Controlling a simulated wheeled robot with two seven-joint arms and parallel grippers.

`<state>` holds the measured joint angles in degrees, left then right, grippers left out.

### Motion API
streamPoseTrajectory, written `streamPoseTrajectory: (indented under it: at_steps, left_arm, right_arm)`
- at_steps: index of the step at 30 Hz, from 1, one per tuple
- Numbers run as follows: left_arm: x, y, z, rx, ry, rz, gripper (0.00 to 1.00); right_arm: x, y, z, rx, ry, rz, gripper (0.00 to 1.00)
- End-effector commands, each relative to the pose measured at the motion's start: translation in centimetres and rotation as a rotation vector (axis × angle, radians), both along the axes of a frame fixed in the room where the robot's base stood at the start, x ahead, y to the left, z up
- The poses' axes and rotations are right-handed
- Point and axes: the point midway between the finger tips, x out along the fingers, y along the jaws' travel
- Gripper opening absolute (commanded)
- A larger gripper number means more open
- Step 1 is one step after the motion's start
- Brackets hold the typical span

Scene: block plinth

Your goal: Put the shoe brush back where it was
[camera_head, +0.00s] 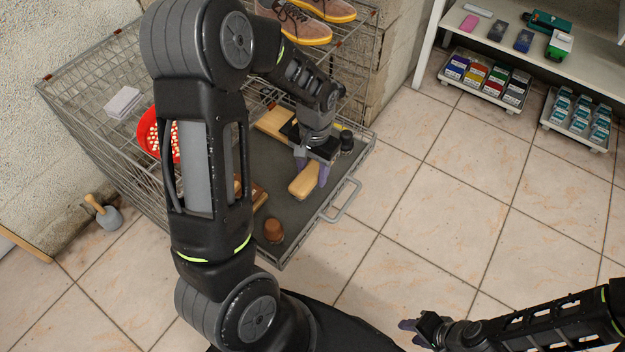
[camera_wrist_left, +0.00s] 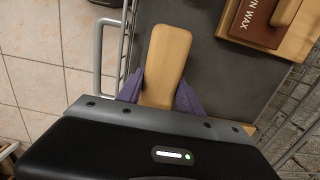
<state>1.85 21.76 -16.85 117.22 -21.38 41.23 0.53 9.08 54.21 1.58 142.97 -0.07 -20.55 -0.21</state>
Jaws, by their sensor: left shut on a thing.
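The shoe brush (camera_head: 303,184), a pale wooden piece with a rounded end, is in the grey drawer tray (camera_head: 300,222) of the wire rack. In the left wrist view the brush (camera_wrist_left: 166,58) lies lengthwise between the purple fingers. My left gripper (camera_head: 312,172) points down and is shut on it. Its bristles are hidden, and I cannot tell whether it touches the tray floor. My right gripper (camera_head: 412,332) is at the bottom of the head view, away from the rack; its jaw opening is unclear.
A brown knob-like item (camera_head: 273,230) stands near the tray's front corner. A wooden holder with a brown wax box (camera_wrist_left: 262,22) is beside the brush. A dark jar (camera_head: 346,140) stands near the gripper. Shoes (camera_head: 300,22) sit above.

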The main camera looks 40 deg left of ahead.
Motion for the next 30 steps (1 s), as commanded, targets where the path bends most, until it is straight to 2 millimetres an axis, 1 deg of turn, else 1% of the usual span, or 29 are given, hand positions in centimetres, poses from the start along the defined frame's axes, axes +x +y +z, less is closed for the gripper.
streamPoseTrajectory:
  at_steps: [5,8,12,14,22,26,27,30]
  left_arm:
    - [0.0,0.0,-0.1,0.000,0.000,0.000,0.00]
    - [-0.1,0.0,-1.2,0.000,0.003,0.000,0.00]
    - [-0.1,0.0,-3.2,0.000,0.003,0.000,0.00]
    - [-0.1,0.0,-3.6,0.000,0.002,0.000,0.00]
    - [0.0,0.0,-3.7,0.000,0.000,0.000,0.00]
    - [0.0,0.0,-4.1,0.000,0.000,0.000,0.00]
    - [0.0,0.0,-4.0,0.000,0.000,0.000,0.46]
    - [0.0,0.0,-4.0,0.000,0.000,0.000,0.54]
  right_arm:
    - [0.0,0.0,0.0,0.000,0.000,0.000,0.36]
    - [0.0,0.0,-0.3,0.000,0.000,0.000,0.36]
    - [0.0,0.0,-0.6,0.000,0.000,0.000,0.36]
    - [0.0,0.0,-0.6,0.000,0.000,0.000,0.36]
    - [0.0,0.0,-0.6,0.000,0.000,0.000,0.36]
    - [0.0,0.0,-1.0,0.000,0.000,0.000,0.36]
    - [0.0,0.0,-0.8,0.000,0.000,0.000,0.36]
    - [0.0,0.0,-0.8,0.000,0.000,0.000,0.36]
